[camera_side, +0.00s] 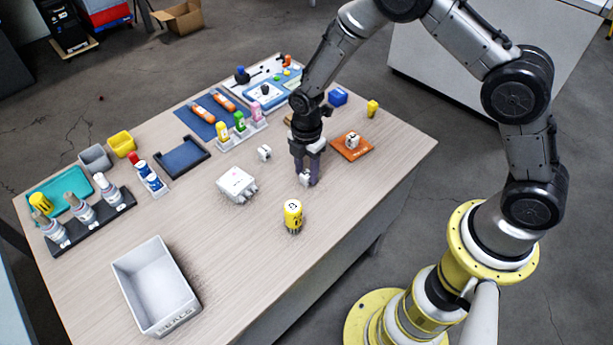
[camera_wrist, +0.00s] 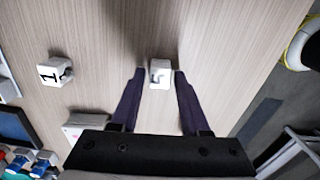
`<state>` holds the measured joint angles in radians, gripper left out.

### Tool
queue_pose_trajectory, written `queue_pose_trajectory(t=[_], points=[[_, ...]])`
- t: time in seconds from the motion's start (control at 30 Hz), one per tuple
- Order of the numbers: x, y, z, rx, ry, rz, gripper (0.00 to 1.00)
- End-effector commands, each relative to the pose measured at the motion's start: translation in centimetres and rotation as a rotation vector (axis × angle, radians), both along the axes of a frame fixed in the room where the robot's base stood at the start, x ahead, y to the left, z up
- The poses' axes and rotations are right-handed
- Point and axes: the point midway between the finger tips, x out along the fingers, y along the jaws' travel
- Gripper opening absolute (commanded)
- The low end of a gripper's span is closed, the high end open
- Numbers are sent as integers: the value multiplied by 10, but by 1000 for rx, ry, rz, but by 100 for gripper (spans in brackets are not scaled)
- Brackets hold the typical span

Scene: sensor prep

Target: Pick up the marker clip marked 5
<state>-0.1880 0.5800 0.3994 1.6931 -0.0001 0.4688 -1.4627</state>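The marker clip marked 5 (camera_wrist: 160,75) is a small white block with a dark figure, seen between my fingertips in the wrist view. In the side view the white clip (camera_side: 306,180) shows at the lower end of my gripper (camera_side: 306,172). My gripper points down, and its fingers (camera_wrist: 159,82) are open on either side of the clip, with small gaps visible. Another white clip, marked 1 (camera_wrist: 55,72), stands to the left in the wrist view and also shows in the side view (camera_side: 264,152). A similar white piece (camera_side: 352,138) sits on an orange mat.
A white box with connectors (camera_side: 237,184) stands left of my gripper, and a yellow cylinder (camera_side: 292,215) stands in front of it. An orange mat (camera_side: 347,153) lies to the right. A white bin (camera_side: 128,291) is at the front left. The wood table's (camera_side: 230,255) front middle is clear.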

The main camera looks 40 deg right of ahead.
Motion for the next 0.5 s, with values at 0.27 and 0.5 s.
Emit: queue_pose_trajectory(t=[0.27, 0.5], points=[[0, 0, 0, 0, 0, 0, 0], [0, 0, 0, 0, 0, 0, 0]])
